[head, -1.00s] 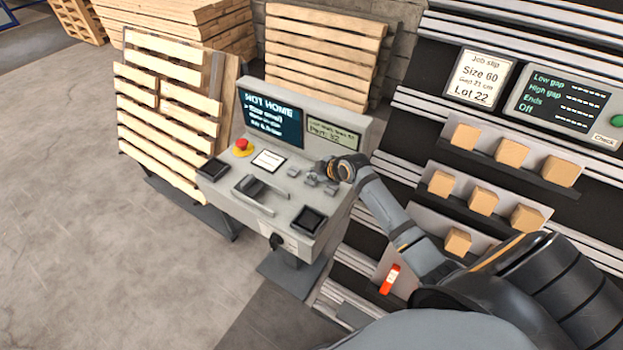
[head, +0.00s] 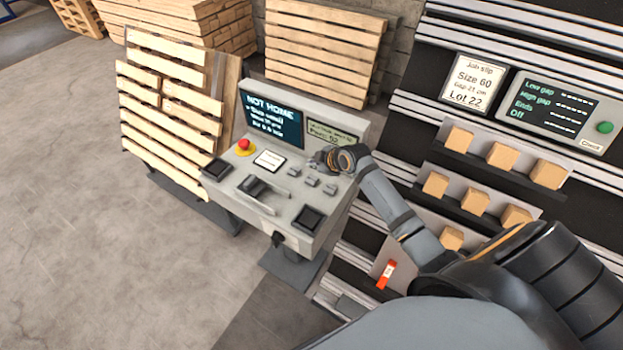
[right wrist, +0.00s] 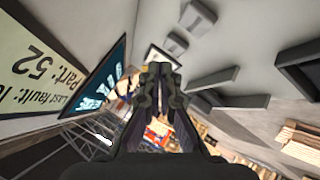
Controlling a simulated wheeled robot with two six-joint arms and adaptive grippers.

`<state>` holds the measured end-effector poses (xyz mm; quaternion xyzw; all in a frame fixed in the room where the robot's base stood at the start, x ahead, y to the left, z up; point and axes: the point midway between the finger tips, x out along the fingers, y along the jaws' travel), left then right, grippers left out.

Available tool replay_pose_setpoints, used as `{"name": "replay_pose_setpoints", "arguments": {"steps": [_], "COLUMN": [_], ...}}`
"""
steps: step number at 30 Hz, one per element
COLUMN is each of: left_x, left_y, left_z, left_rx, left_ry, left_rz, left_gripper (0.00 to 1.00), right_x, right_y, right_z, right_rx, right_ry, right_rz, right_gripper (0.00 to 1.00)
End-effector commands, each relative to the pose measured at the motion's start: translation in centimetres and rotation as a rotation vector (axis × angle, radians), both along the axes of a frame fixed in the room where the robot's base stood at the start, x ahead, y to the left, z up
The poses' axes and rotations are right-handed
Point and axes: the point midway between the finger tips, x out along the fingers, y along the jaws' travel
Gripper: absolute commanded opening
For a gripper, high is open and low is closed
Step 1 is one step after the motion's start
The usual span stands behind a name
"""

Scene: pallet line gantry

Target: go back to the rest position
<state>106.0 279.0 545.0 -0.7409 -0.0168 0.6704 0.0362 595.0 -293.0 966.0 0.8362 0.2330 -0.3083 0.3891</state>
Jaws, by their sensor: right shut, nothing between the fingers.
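My right gripper (head: 318,162) is above the right part of the control console (head: 225,200), close to its screens. In the right wrist view its fingers (right wrist: 158,88) are together with nothing between them. The console's dark screen (head: 272,115) reads "NOT HOME", with smaller lines below. Beside it a smaller display (head: 330,138) is partly covered by my gripper; in the right wrist view it (right wrist: 45,75) shows "Part: 52" and "Last fault". My left gripper is out of view.
The console carries a red button (head: 244,146), small grey switches (head: 312,181), a lever slot and black pads. Pallets (head: 165,110) stand behind it. On the right, a rack holds wooden blocks (head: 501,155), a job slip (head: 472,82) and a panel (head: 555,112). Floor at left is clear.

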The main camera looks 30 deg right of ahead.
Motion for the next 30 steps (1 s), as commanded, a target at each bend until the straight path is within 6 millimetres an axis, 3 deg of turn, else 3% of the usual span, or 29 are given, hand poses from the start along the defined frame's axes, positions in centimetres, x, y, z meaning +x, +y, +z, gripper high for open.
{"name": "replay_pose_setpoints", "arguments": {"steps": [8,11,18,24,30], "left_x": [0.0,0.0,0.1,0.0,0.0], "left_y": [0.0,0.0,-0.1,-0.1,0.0], "left_z": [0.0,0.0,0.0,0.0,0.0], "left_rx": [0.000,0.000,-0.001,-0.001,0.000], "left_ry": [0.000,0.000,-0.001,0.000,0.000], "left_rz": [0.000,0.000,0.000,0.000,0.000], "left_gripper": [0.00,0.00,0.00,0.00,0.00], "right_x": [-0.1,-1.6,-12.6,-20.1,-25.6], "right_y": [0.0,1.0,5.2,6.0,5.7], "right_z": [0.0,-0.7,-2.6,-1.8,-0.2], "right_rx": [0.001,0.021,0.139,0.204,0.247], "right_ry": [0.001,0.036,0.263,0.383,0.448], "right_rz": [0.000,-0.018,-0.253,-0.499,-0.721], "right_gripper": [0.00,0.00,0.00,0.00,0.00]}}
